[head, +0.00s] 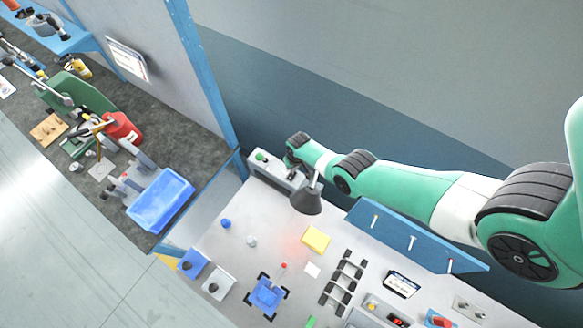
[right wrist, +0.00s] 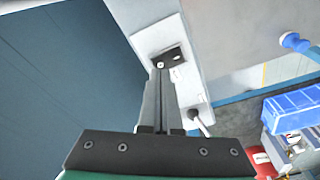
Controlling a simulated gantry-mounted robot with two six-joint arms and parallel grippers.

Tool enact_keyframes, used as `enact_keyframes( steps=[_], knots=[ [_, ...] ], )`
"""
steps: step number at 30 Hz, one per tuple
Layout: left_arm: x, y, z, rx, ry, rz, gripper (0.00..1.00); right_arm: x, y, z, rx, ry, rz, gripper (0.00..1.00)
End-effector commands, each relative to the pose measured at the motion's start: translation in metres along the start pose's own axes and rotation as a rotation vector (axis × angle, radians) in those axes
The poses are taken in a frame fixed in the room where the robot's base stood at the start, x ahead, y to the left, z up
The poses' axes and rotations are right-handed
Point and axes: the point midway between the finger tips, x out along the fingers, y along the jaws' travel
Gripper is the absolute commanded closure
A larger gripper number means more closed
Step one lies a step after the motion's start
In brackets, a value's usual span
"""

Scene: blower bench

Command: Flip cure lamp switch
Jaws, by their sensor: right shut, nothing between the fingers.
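A white switch box (head: 267,164) stands at the back left corner of the bench, with a green knob on its left part. In the right wrist view the box (right wrist: 150,38) carries a dark plate (right wrist: 172,56) with a small pale round switch part (right wrist: 160,65). My right gripper (head: 292,171) is over the right part of the box, and its fingertips are hard to make out there. In the right wrist view the gripper (right wrist: 160,75) is shut and empty, its tips at the dark plate; contact cannot be told. A dark cone lamp (head: 306,202) hangs beside it. My left gripper is not in view.
A blue rack (head: 415,238) stands along the back of the bench below my right arm. A yellow block (head: 316,239), a blue fixture (head: 267,295) and black holders (head: 342,280) lie in front. A reddish glow falls near the yellow block. A blue post (head: 205,75) rises at the left.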

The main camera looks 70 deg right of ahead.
Motion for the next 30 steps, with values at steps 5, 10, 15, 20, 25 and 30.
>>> enact_keyframes(
  steps=[5,10,15,20,25,30],
  knots=[
    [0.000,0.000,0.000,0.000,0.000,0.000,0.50,0.000,0.000,0.000,0.000,0.000,0.000,1.00],
    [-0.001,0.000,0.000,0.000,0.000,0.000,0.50,0.001,0.000,0.000,0.000,0.000,0.000,1.00],
    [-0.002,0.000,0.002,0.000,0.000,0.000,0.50,0.003,0.000,0.001,0.000,0.000,0.000,1.00],
    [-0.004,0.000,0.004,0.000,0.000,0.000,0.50,0.006,0.000,0.001,0.000,0.000,0.000,1.00],
    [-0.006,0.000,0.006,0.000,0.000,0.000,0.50,0.008,0.000,0.001,0.000,0.000,0.000,1.00],
    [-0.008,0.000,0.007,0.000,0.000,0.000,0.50,0.011,0.000,0.002,0.000,0.000,0.000,1.00]
  ],
)
